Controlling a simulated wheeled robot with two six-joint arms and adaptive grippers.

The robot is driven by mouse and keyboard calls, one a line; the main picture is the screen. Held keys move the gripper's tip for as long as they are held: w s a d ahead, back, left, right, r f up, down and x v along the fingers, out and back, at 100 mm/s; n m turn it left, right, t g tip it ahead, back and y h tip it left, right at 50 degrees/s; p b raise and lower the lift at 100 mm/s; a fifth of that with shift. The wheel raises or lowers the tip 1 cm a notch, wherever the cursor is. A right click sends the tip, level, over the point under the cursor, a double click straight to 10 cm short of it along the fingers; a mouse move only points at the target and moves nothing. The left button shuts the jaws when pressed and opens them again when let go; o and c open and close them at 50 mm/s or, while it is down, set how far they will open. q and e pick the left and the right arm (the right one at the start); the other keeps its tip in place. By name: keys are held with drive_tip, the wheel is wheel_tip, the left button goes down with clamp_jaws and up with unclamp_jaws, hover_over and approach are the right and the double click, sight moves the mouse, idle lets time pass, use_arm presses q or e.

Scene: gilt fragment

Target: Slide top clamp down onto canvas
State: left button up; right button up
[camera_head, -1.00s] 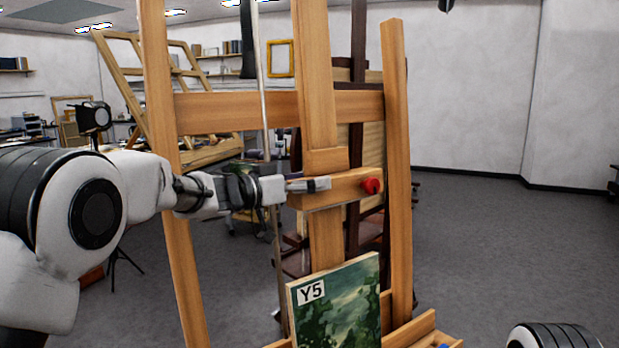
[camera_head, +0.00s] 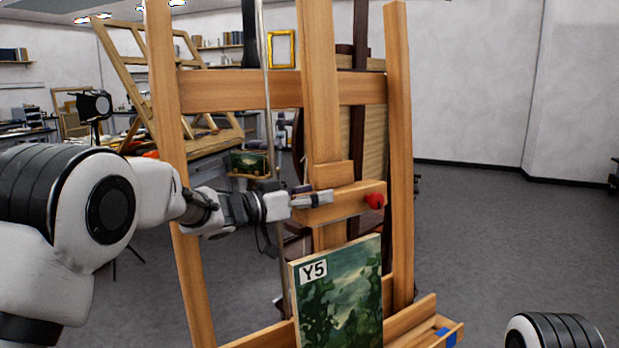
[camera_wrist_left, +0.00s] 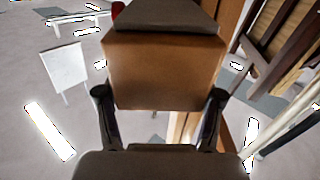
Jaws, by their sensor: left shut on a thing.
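The top clamp (camera_head: 350,203) is a light wooden block with a red knob (camera_head: 374,201) on its right, on the easel's middle post (camera_head: 320,90). My left gripper (camera_head: 318,199) is shut on the left end of the clamp. In the left wrist view, the wooden block (camera_wrist_left: 162,75) sits between the two fingers (camera_wrist_left: 160,118). The canvas (camera_head: 345,295), a green painting labelled Y5, stands upright on the easel's lower ledge. A small gap shows between the clamp's underside and the canvas top edge. My right gripper is out of view.
The wooden easel (camera_head: 397,150) has side posts and a crossbar (camera_head: 240,90) around the clamp. A lower ledge (camera_head: 415,325) carries a blue mark. Behind stand a dark easel, another wooden frame (camera_head: 110,60) and a cluttered bench. The floor on the right (camera_head: 500,240) is clear.

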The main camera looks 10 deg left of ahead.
use_arm(q)
drive_tip(key=f, duration=0.2)
drive_tip(key=f+b, duration=0.1)
drive_tip(key=f, duration=0.2)
drive_tip(key=f+b, duration=0.1)
drive_tip(key=f, duration=0.1)
drive_tip(key=shift+s+d+f, duration=0.35)
drive_tip(key=shift+s+f, duration=0.05)
drive_tip(key=shift+s+d+f+b, duration=0.1)
drive_tip(key=shift+f+b, duration=0.25)
drive_tip(key=shift+f, duration=0.35)
drive_tip(key=o, duration=1.6)
drive_tip(key=shift+c, duration=0.2)
drive_tip(key=shift+o, duration=0.6)
drive_tip(key=shift+w+d+f, duration=0.1)
drive_tip(key=shift+w+d, duration=0.1)
drive_tip(key=shift+d, duration=0.05)
drive_tip(key=shift+s+a+r, duration=0.2)
drive_tip(key=shift+a, duration=0.15)
drive_tip(key=v, duration=1.1)
drive_tip(key=shift+f, duration=0.1)
